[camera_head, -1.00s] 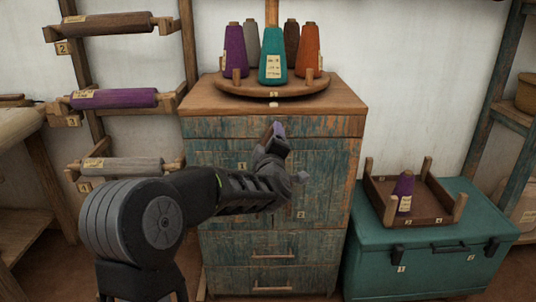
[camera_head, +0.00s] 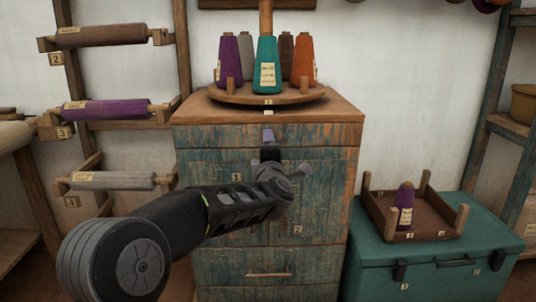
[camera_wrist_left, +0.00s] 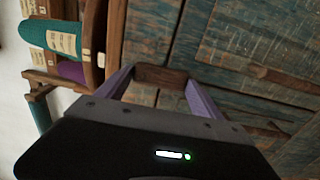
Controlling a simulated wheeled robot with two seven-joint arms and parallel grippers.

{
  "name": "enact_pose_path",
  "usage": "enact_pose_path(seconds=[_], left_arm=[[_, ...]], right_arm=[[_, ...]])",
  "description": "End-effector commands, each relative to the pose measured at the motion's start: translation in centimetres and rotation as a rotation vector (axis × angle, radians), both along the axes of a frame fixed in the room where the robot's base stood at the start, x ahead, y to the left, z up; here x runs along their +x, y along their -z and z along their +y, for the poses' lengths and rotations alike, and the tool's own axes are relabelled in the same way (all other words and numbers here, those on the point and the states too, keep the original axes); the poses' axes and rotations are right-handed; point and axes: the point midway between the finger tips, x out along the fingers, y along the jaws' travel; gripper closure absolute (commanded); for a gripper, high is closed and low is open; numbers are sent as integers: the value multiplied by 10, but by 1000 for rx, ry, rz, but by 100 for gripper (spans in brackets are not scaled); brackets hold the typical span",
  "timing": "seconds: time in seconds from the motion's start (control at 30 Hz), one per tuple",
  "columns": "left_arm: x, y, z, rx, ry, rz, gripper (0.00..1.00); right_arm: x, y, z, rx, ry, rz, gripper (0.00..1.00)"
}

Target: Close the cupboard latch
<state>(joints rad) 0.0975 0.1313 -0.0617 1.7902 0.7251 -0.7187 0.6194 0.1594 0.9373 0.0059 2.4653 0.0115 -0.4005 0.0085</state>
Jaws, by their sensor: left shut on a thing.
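The worn blue-green wooden cupboard (camera_head: 325,180) stands ahead of me, with two doors side by side below a top drawer. Both doors look shut. My left gripper (camera_head: 268,138) is in front of the upper part of the doors, near the seam. In the left wrist view, the purple fingers of my left gripper (camera_wrist_left: 160,80) are shut on a small brown wooden latch piece (camera_wrist_left: 162,76) against the cupboard front. My gripper and wrist hide the latch in the head view. My right gripper is not in view.
A round wooden stand (camera_head: 250,97) with several yarn cones sits on the cupboard top. A rack of rollers (camera_head: 100,109) is at the left. A teal chest (camera_head: 430,260) with a wooden tray (camera_head: 375,205) stands close at the right.

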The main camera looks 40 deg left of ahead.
Motion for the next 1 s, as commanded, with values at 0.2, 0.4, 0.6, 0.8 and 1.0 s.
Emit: enact_pose_path(seconds=[0.2, 0.4, 0.6, 0.8, 1.0], left_arm=[[0, 1, 1, -5, -2, -2, 64], [0, 0, 1, -3, -1, -1, 8], [0, 0, 0, -2, -1, 0, 2], [-2, 0, -1, -2, 0, -1, 2], [-19, -2, -14, -2, 1, -2, 2]], right_arm=[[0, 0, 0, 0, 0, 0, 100], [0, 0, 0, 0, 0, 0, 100], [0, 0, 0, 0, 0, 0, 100], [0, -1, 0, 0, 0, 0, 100], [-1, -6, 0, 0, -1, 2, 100]])
